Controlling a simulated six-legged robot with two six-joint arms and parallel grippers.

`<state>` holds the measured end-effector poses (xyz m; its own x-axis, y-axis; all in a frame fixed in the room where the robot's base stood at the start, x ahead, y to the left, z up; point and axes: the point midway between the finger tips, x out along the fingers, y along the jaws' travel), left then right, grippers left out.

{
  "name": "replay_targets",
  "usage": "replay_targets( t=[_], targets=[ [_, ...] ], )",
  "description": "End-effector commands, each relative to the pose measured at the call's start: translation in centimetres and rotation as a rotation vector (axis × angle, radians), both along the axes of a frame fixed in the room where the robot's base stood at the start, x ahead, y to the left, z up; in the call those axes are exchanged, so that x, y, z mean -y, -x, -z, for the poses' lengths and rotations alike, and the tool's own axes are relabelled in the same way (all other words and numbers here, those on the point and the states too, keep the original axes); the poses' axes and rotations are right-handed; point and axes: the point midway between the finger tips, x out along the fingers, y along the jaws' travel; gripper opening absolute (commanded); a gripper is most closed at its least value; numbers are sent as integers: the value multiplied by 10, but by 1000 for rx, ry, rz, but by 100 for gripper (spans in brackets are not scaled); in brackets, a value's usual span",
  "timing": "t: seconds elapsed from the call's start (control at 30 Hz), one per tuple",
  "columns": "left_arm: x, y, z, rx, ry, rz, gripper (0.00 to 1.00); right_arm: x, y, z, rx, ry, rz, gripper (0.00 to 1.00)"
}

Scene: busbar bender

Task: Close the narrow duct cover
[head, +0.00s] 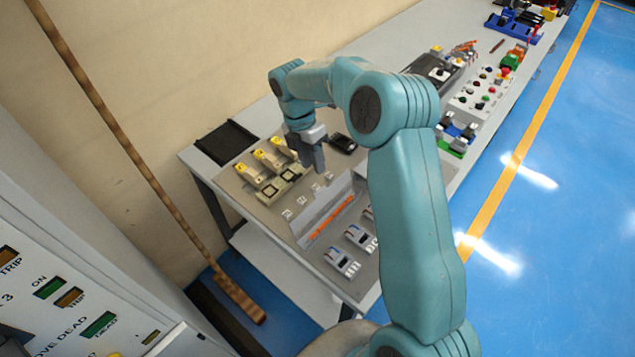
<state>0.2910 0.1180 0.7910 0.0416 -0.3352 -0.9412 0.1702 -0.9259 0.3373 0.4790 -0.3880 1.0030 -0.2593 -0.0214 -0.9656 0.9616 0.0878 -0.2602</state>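A narrow duct (331,219) lies slantwise on the grey panel on the bench, with an orange strip showing inside it. A pale, plain face (322,206) runs along its upper-left side. It may be the duct cover standing open, but I cannot tell for sure. My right gripper (321,172) points down above the panel, just beyond the upper end of the duct's visible part. It looks empty and apart from the duct. Its fingers are small and dark, and their gap cannot be made out. My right arm hides the duct's far right surroundings. My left gripper is not in view.
Yellow-topped beige modules (269,162) stand left of the gripper. White-and-blue breakers (342,262) sit right of the duct. A black tray (227,142) lies at the bench's left corner. A control panel (75,300) fills the lower left. Blue floor lies right of the bench.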

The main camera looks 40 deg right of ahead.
Motion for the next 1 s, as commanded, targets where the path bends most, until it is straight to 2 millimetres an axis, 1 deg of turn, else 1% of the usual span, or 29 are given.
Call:
replay_targets(
  t=[0.1,0.2,0.33,0.5,0.77,0.87,0.9,1.0],
  targets=[
    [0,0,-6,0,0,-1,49,0,8,25,-4,-2,3,34],
    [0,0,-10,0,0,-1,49,0,13,45,-3,-1,2,34],
    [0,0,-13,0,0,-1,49,0,17,64,-2,-1,4,34],
    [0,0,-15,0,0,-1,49,1,18,76,1,0,4,34],
    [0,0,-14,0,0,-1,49,1,18,78,1,0,5,34],
    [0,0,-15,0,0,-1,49,1,18,77,1,0,5,5],
    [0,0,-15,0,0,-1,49,1,18,77,2,0,5,0],
    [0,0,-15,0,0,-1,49,1,18,77,2,-1,5,0]
  ],
)
